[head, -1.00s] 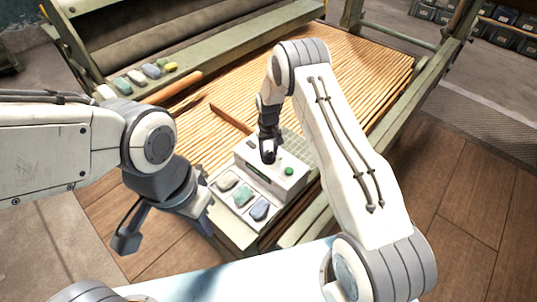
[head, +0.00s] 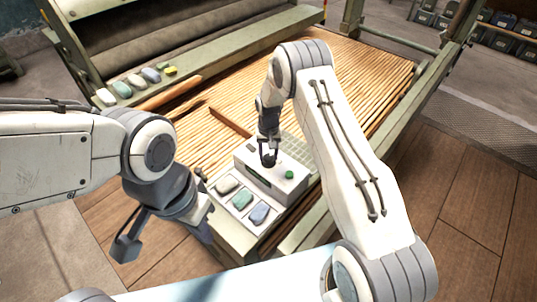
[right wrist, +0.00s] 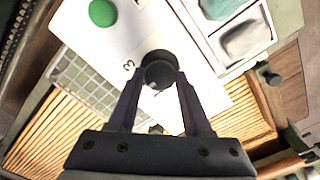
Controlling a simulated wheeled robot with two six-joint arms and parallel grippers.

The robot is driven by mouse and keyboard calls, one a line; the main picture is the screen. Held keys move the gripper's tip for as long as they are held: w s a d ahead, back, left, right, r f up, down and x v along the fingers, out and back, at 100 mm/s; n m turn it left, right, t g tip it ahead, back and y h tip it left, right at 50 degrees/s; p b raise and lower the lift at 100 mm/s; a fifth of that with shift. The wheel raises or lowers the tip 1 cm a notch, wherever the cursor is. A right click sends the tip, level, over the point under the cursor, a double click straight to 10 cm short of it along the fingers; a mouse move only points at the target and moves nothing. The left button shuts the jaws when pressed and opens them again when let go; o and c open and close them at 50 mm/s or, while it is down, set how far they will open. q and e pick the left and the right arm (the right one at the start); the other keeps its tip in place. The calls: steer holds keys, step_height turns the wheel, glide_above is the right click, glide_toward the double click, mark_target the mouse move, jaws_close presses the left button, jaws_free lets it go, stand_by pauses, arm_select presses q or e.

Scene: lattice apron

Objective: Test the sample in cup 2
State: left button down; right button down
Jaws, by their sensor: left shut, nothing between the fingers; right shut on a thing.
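A white tester box (head: 285,186) stands on the slatted table, with a green button (head: 289,174) and a dark round knob (right wrist: 158,70) on its top. A "3" is printed beside the knob. In front is a white tray with three wells, holding a pale sample (head: 227,185), a green one (head: 242,199) and a blue-grey one (head: 258,214). I can read no cup numbers. My right gripper (head: 268,158) is shut on the knob from above; its fingers also show in the right wrist view (right wrist: 160,82). My left gripper (head: 203,234) is shut and empty, left of the tray, its fingertips barely visible.
Several coloured stones (head: 135,80) lie on the rail at the back left. A brown stick (head: 231,122) lies on the slats (head: 330,85) behind the box. The slats beyond are mostly clear.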

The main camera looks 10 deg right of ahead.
mark_target(269, 157)
steer(key=shift+c, duration=1.7)
jaws_free()
step_height(269, 157, up, 10)
steer(key=b, duration=0.2)
steer(key=shift+r, duration=0.25)
